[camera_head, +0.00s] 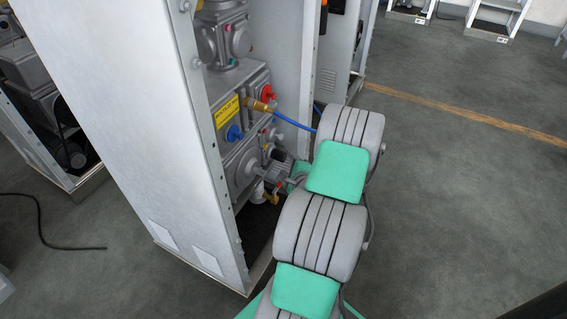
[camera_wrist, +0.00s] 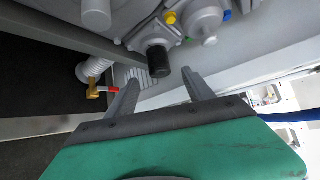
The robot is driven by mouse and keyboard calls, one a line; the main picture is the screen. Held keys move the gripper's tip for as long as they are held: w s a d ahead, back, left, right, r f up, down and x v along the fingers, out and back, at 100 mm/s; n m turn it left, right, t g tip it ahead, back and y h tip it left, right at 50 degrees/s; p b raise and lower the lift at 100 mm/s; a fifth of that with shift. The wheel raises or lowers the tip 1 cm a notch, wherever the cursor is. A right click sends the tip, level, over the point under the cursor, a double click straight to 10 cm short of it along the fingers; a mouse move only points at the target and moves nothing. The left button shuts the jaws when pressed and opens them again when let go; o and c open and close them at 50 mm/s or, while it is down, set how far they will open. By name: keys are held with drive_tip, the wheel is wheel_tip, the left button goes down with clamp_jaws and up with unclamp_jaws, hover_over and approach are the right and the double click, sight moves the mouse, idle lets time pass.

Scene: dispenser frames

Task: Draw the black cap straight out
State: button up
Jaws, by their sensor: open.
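The black cap (camera_wrist: 160,58) sits on the end of a square grey fitting on the grey machine body, in the upper middle of the wrist view. My gripper (camera_wrist: 160,78) is open, with one finger to the left and one to the right. The cap shows in the gap between the fingertips, a little beyond them. Nothing is held, and I see no contact.
A brass valve with a red handle (camera_wrist: 108,90) and a white ribbed pipe (camera_wrist: 95,68) are left of the fingers. A yellow cap (camera_wrist: 170,17) is above. In the head view a blue hose (camera_head: 294,122) runs behind my arm, and the cabinet's white side panel (camera_head: 130,110) stands left.

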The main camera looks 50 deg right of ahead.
sight(283, 160)
drive_tip(key=x, duration=0.3)
drive_tip(key=b+x, duration=0.1)
drive_tip(key=x, duration=0.2)
drive_tip(key=shift+a, duration=0.25)
drive_tip(key=shift+w+d+b, duration=0.2)
drive_tip(key=shift+w+b, duration=0.05)
drive_tip(key=shift+b, duration=0.05)
clamp_jaws()
drive_tip(key=s+d+b, duration=0.1)
drive_tip(key=s+d, duration=0.1)
drive_tip(key=s, duration=0.5)
drive_tip(key=shift+s+b, duration=0.3)
drive_tip(key=shift+s, duration=0.1)
idle(0.4)
drive_tip(key=shift+d, duration=0.15)
